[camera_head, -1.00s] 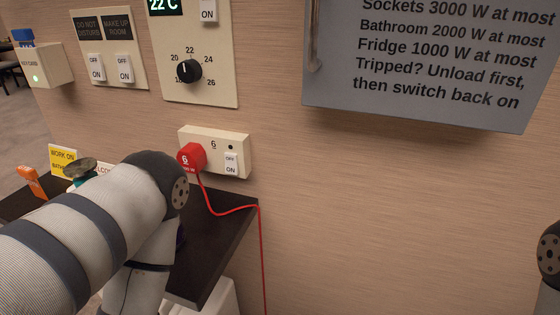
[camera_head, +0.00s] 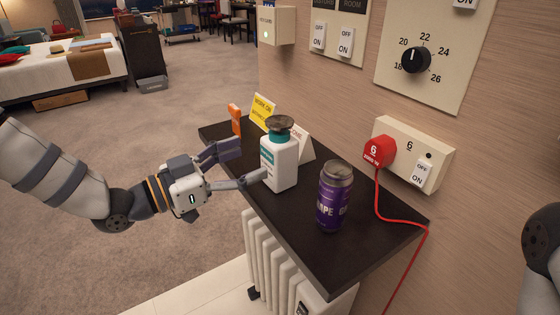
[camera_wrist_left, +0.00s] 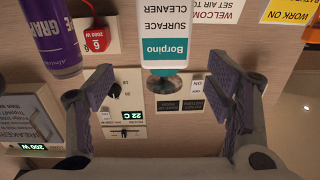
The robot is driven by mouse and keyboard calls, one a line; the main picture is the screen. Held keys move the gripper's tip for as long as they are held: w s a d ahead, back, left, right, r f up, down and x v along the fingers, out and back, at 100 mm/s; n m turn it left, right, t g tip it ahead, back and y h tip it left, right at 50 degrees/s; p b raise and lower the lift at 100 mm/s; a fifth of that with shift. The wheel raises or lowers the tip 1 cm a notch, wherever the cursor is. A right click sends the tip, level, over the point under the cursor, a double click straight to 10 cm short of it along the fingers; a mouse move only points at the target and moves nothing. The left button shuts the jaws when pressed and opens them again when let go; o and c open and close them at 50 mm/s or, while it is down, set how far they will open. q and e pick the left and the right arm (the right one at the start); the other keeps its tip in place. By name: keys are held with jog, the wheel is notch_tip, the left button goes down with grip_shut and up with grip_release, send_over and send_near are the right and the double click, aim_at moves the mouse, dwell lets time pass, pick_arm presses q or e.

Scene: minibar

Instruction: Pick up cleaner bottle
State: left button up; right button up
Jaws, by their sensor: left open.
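In the left wrist view the bottle lies ahead, between the directions of the two spread fingers. Contact cannot be told. My right gripper is out of view.
A purple can (camera_head: 334,198) stands right of the bottle on the shelf (camera_head: 350,258). A white card (camera_head: 303,143), a yellow sign (camera_head: 262,109) and an orange item (camera_head: 235,120) stand near it. A red plug (camera_head: 380,151) with cord is at the wall; a radiator (camera_head: 270,255) stands below.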

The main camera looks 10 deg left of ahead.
aim_at(280, 147)
pick_arm(q)
jog(key=x, duration=0.6)
jog(key=f+x, duration=0.1)
jog(key=x, duration=0.1)
jog(key=shift+w+d+b, duration=0.1)
jog(key=shift+w+b, duration=0.3)
jog(key=shift+w, duration=0.1)
jog(key=shift+r, duration=0.15)
jog(key=shift+c, duration=0.3)
jog(key=c, duration=1.6)
